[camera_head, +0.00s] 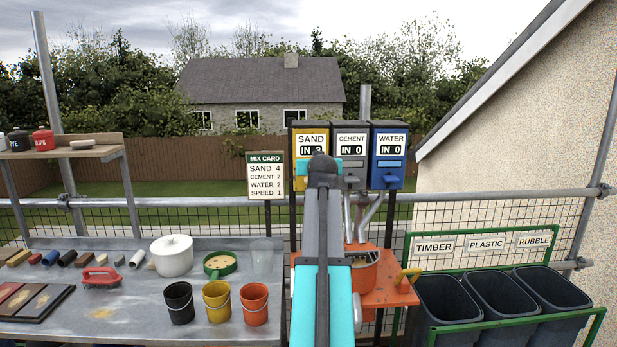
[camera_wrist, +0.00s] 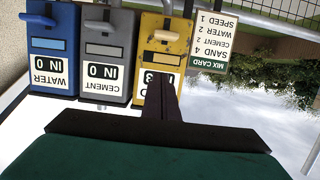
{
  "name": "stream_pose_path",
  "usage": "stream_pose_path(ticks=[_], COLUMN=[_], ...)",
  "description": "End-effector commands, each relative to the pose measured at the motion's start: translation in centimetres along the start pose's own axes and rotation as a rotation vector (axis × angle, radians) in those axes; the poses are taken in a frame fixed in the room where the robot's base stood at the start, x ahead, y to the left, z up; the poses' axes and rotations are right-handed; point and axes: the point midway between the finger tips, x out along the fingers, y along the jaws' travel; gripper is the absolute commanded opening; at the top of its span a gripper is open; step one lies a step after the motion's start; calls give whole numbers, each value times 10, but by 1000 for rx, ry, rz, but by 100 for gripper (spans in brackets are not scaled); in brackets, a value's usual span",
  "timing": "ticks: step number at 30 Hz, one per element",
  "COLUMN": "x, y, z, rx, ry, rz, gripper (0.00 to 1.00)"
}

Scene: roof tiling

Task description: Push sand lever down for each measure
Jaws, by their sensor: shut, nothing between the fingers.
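The yellow sand dispenser (camera_head: 300,166) stands leftmost of three dispensers in the head view; its counter appears to read IN 3, partly covered by my arm. The wrist view is upside down and shows the same sand dispenser (camera_wrist: 176,22), with its pale lever (camera_wrist: 166,37) on the front. My gripper (camera_wrist: 158,80) is shut and empty, its fingertips in front of the sand counter, on the label side of the lever. Whether it touches the dispenser cannot be told. The mix card (camera_head: 266,175) reads sand 4, cement 2, water 2, speed 1.
The grey cement dispenser (camera_head: 352,140) and blue water dispenser (camera_head: 388,150) both read IN 0. An orange mixer stand (camera_head: 385,293) is below. A bench (camera_head: 110,325) with buckets and tools is at left. Green-framed bins (camera_head: 450,300) stand at right.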

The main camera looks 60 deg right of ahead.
Motion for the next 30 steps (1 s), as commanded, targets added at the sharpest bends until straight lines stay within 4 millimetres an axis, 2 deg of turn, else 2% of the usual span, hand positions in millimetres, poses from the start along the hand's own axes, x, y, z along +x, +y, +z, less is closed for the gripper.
stream_pose_path(ticks=[14, 20, 30], x=[5, 21, 59], y=[-3, -4, -4], z=[0, -1, -2], rx=[-1, -1, -1], ry=[-1, -3, -2], rz=[-3, -4, -5], gripper=[0, 0, 0])
